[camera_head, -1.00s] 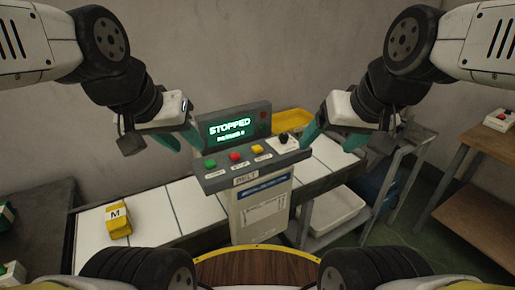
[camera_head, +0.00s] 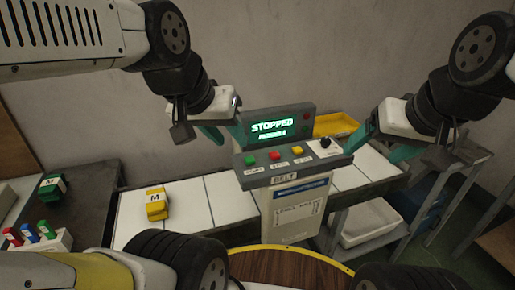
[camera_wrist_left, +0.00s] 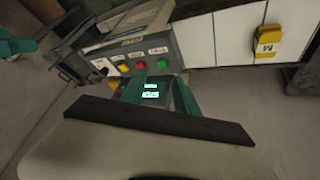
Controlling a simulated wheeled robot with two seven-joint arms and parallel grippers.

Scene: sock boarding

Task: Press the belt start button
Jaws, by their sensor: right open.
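The belt control panel (camera_head: 290,155) stands at the middle of the head view, with a green button (camera_head: 250,160), a red button (camera_head: 274,155) and a yellow button (camera_head: 298,150) in a row. Its screen (camera_head: 277,127) reads STOPPED. My left gripper (camera_head: 222,135) is just left of the screen, above and behind the green button, apart from it. In the left wrist view its two teal fingers (camera_wrist_left: 162,78) are spread and empty, and the green button (camera_wrist_left: 162,64) shows near their tips. My right gripper (camera_head: 385,145) is open and empty, right of the panel.
A white belt (camera_head: 192,195) runs behind the panel and carries a yellow block marked M (camera_head: 156,204). A dark table (camera_head: 85,200) at left holds a green block (camera_head: 52,187) and several coloured pieces in a rack. A black knob (camera_head: 325,142) sits on the panel's right.

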